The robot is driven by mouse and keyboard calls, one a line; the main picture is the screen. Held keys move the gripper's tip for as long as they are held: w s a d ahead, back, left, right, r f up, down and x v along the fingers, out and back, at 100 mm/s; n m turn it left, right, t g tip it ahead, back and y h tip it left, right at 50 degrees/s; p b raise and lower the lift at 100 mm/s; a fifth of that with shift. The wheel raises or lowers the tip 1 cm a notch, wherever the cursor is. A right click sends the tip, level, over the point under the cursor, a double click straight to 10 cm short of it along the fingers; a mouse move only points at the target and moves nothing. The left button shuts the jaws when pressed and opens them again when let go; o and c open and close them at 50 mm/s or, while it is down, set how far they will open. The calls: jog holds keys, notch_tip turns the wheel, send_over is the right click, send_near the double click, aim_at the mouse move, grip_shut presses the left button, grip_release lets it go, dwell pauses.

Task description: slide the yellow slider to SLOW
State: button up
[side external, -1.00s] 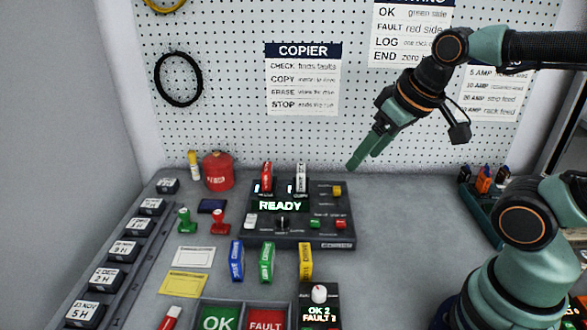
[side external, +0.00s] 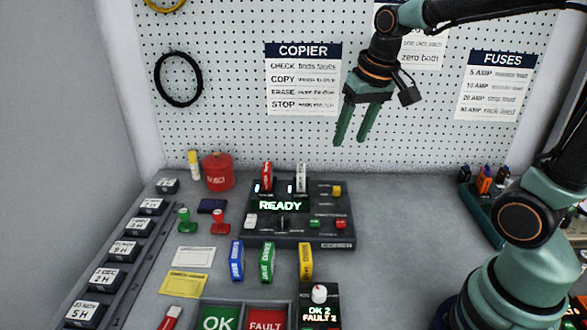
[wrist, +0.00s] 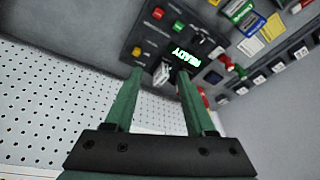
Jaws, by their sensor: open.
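The black copier panel (side external: 300,240) stands on the bench with a lit READY display (side external: 280,205). A small yellow cap (side external: 337,190) at its far right corner looks like the yellow slider; its travel and the SLOW label are too small to read. In the wrist view the yellow cap (wrist: 137,52) shows just beyond the left fingertip. My gripper (side external: 351,138) is open and empty, high above the back of the panel and pointing down. Its two green fingers (wrist: 160,75) frame the panel's edge in the wrist view.
A red stick (side external: 267,177) and a white stick (side external: 301,177) stand upright at the panel's back. Green (side external: 314,223) and red (side external: 341,224) buttons sit near its front right.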

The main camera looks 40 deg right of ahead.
jog(key=w+d+f+m+g, duration=0.2)
jog(key=w+d+f+m, duration=0.1)
jog(key=w+d, duration=0.15)
jog(key=m+g, duration=0.1)
jog(key=m, duration=0.1)
send_near(337, 188)
notch_tip(337, 188, down, 9)
jog(key=shift+w+d, duration=0.15)
jog(key=shift+c, duration=0.3)
grip_shut()
dwell(1.2)
